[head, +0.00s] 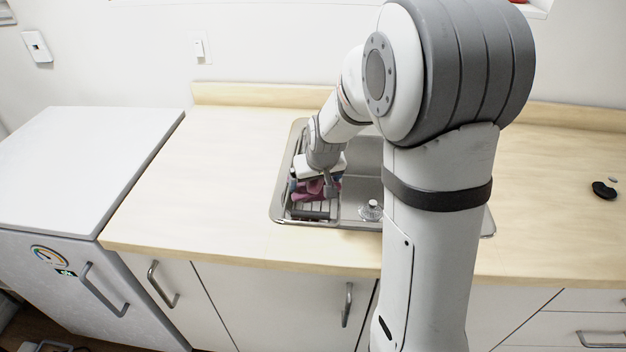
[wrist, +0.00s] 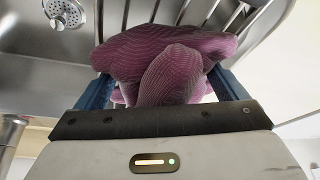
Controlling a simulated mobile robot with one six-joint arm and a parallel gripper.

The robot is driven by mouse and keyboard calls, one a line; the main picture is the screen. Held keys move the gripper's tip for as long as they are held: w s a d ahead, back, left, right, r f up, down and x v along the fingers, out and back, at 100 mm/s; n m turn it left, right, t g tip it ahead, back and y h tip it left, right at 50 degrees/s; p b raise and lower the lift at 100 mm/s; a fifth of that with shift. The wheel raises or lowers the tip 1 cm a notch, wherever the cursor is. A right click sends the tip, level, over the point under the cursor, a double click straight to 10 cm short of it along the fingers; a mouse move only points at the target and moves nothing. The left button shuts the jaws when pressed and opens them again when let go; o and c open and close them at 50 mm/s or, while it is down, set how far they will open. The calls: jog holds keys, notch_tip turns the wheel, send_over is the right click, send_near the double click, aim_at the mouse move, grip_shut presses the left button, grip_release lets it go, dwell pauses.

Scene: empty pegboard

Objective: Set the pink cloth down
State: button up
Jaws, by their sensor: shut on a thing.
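The pink cloth (wrist: 168,62) is a bunched, ribbed purple-pink fabric filling the middle of the wrist view. My gripper (wrist: 160,85) is shut on it, with a blue finger on each side of the bunch. In the head view the cloth (head: 308,191) shows under my gripper (head: 315,188), over the left part of the sink (head: 276,205). A dark slatted rack (head: 312,207) lies in that part of the sink. I cannot tell whether the cloth touches the rack. The cloth's underside is hidden.
A drain strainer (head: 371,209) sits in the sink to the right; the wrist view shows it too (wrist: 65,12). The wooden counter (head: 200,170) is clear left of the sink. A small black object (head: 603,190) lies far right. A white-topped appliance (head: 80,165) stands at left.

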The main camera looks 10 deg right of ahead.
jog(key=o, duration=0.8)
jog(key=shift+c, duration=0.2)
jog(key=shift+s+r, duration=0.1)
jog(key=shift+r, duration=0.35)
jog(key=v, duration=1.1)
jog(key=s+f+g, duration=0.1)
jog(key=s, duration=1.9)
jog(key=shift+d+m+g, duration=0.2)
jog(key=shift+m+g, duration=0.2)
jog(key=shift+s, duration=0.1)
